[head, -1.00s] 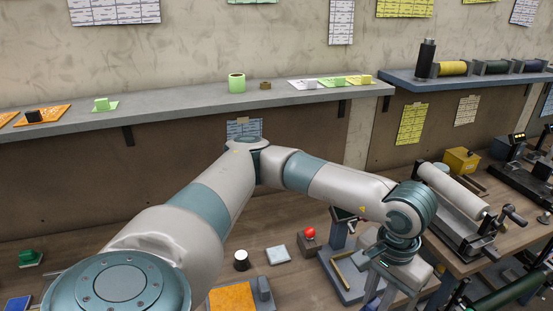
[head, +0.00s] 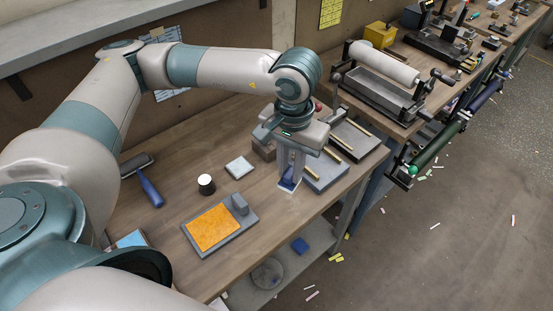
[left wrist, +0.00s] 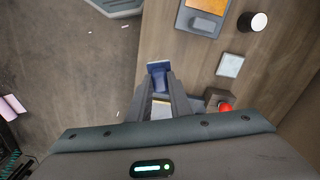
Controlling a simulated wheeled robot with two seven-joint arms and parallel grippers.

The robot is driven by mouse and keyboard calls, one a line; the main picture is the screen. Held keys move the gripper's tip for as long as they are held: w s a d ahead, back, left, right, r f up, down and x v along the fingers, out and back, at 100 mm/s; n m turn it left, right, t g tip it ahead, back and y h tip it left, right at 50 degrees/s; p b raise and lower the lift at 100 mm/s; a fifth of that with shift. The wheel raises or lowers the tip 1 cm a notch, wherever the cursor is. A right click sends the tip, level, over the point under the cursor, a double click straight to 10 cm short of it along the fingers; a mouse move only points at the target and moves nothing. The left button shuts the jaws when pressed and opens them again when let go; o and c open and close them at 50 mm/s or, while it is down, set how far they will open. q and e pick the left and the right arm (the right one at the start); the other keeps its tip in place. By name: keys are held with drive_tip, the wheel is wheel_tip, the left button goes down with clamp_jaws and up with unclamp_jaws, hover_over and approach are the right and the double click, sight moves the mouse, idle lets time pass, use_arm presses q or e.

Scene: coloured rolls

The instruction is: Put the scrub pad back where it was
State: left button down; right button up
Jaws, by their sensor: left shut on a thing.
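My left gripper (head: 291,170) points down over the front part of the workbench, beside the grey plate with brass bars (head: 326,172). It is shut on a small blue block, which I take for the scrub pad (head: 288,182). In the left wrist view the pad (left wrist: 158,68) shows between the fingertips (left wrist: 161,80), partly hidden by them. A pale square shows at the bench under the pad; I cannot tell whether the pad touches it. My right gripper is not in view.
A pale square tile (head: 239,166), a black pot with white top (head: 206,185) and an orange sheet on a grey board (head: 213,228) lie left of the gripper. A blue-handled roller (head: 149,188) lies farther left. A red button (left wrist: 225,107) stands near the gripper.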

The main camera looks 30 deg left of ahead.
use_arm(q)
drive_tip(key=shift+d, duration=0.1)
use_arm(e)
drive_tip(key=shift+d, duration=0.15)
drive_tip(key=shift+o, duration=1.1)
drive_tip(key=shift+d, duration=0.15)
use_arm(q)
drive_tip(key=shift+w+a+f+m+p, duration=0.35)
drive_tip(key=shift+w+m+p, duration=0.25)
drive_tip(key=shift+p, duration=0.3)
drive_tip(key=w+a+f+m+p, duration=0.1)
drive_tip(key=a+f+m+p, duration=0.1)
drive_tip(key=shift+w+a+f+m, duration=0.15)
drive_tip(key=shift+w+a+m, duration=0.1)
drive_tip(key=shift+w+m, duration=0.1)
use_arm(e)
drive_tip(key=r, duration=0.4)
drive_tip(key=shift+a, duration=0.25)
use_arm(q)
drive_tip(key=shift+f, duration=0.2)
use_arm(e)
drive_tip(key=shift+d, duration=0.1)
